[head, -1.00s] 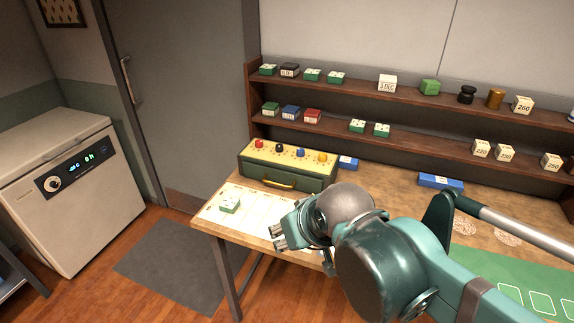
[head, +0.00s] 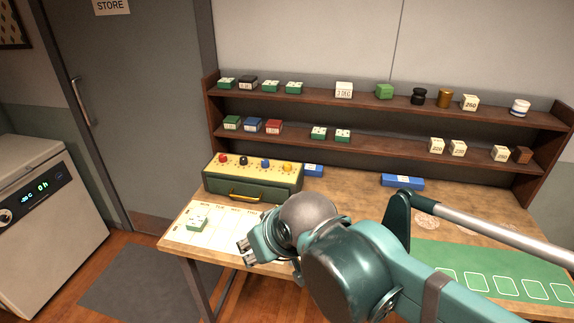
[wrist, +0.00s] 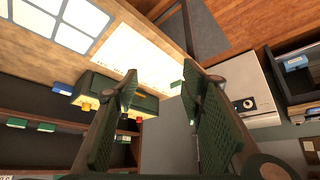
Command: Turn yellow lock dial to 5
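The yellow lock dial (head: 287,167) is the rightmost of the knobs on the cream top of a green lock box (head: 253,189) with a yellow front handle. Red (head: 222,159), black (head: 243,161) and blue (head: 265,163) dials stand to its left. The number the yellow dial points to is too small to read. My gripper (head: 243,250) is over the table's front edge, in front of the box and apart from it. In the wrist view its fingers (wrist: 160,82) are spread with nothing between them; the yellow dial (wrist: 86,106) shows beyond the left finger.
A paper sheet (head: 222,235) with a small green-and-white box (head: 198,223) lies in front of the lock box. Blue boxes (head: 403,181) lie behind on the table. A shelf (head: 385,147) with small boxes and weights stands at the back. A green mat (head: 470,262) is at right.

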